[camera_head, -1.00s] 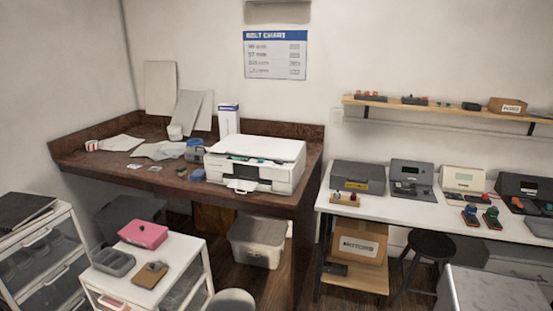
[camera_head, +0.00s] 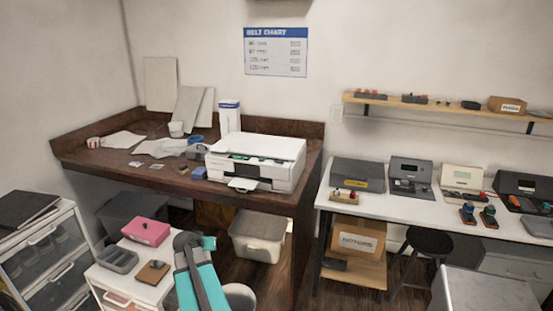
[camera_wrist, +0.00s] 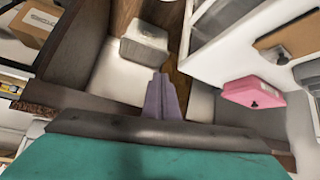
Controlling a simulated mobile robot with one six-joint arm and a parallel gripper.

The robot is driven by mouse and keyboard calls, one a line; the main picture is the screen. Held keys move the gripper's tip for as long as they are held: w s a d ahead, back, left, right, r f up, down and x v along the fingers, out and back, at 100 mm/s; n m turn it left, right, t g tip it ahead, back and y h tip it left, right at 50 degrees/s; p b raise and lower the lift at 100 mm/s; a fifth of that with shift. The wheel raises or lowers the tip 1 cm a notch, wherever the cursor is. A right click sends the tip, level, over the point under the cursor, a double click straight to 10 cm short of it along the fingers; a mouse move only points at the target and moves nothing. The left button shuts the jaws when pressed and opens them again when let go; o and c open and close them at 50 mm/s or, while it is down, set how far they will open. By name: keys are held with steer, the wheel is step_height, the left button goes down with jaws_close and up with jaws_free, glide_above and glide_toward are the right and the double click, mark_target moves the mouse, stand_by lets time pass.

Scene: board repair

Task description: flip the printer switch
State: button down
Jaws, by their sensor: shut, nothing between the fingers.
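The white printer (camera_head: 255,160) stands on the dark wooden corner desk (camera_head: 130,178) in the head view, with its paper tray out in front. I cannot make out its switch at this size. My gripper (camera_wrist: 161,78) shows in the wrist view with its fingers together and nothing between them. It points toward the floor area by the grey bin (camera_wrist: 145,45) and is apart from the printer. In the head view my teal and grey arm rises at the bottom, in front of the white drawer cart; the fingertips cannot be told there.
A pink case (camera_head: 145,231) and a grey tray (camera_head: 117,259) sit on the white drawer cart (camera_head: 160,292). Papers (camera_head: 160,148) and small items lie left of the printer. A white bench (camera_head: 400,202) with devices and a black stool (camera_head: 429,241) are at the right.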

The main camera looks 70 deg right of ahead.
mark_target(276, 166)
steer(key=s+d+r+m+h, duration=0.2)
steer(key=s+d+r, duration=0.4)
steer(key=d+r, duration=0.2)
steer(key=s+d+r+m+h+p, duration=0.1)
steer(key=s+d+r, duration=0.5)
steer(key=r, duration=0.7)
steer(key=s+d+r+m+g+h+p, duration=0.1)
steer(key=s+d+r+m+h, duration=0.1)
steer(key=s+d+r, duration=0.4)
steer(key=d+r+h, duration=0.1)
steer(key=d+r, duration=0.2)
steer(key=r, duration=0.2)
steer(key=shift+s+d+m+h, duration=0.25)
steer(key=shift+d+m+h, duration=0.1)
steer(key=shift+m+h, duration=0.05)
steer(key=shift+d, duration=0.15)
